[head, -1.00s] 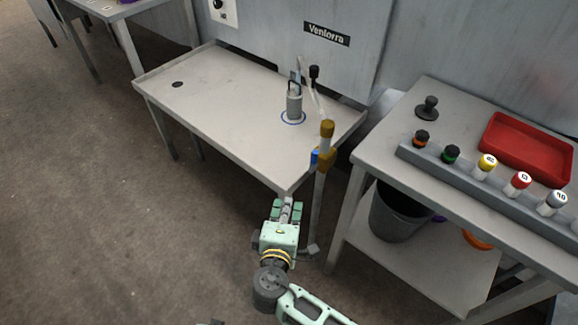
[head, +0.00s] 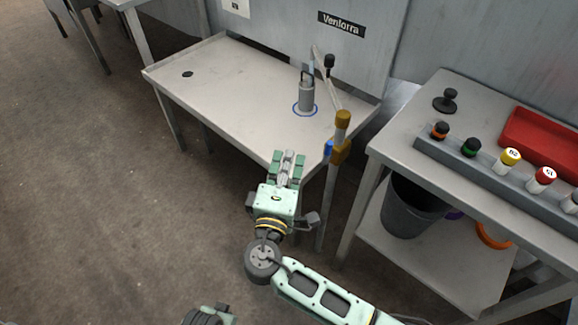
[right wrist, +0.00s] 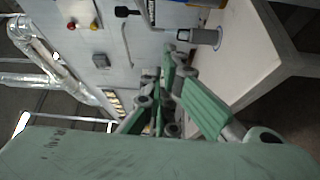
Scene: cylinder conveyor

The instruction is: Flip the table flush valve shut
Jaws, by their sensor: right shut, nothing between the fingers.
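The flush valve (head: 341,152) is a brass fitting on a vertical pipe at the table's front right corner. Its blue handle (head: 328,151) sits on the left side of the brass body and looks roughly upright. My right gripper (head: 289,157) is shut and empty. In the head view it appears just left of the blue handle, over the table's front edge, with a gap between them. In the right wrist view the green fingers (right wrist: 168,75) point toward the table; I cannot make out the valve there.
The grey table (head: 230,85) carries a grey canister (head: 306,96) within a blue ring. On the right, a bench (head: 395,125) holds a rack (head: 470,160) of coloured-cap cylinders and a red tray (head: 540,140). A dark bin (head: 410,212) stands below. Open floor lies left.

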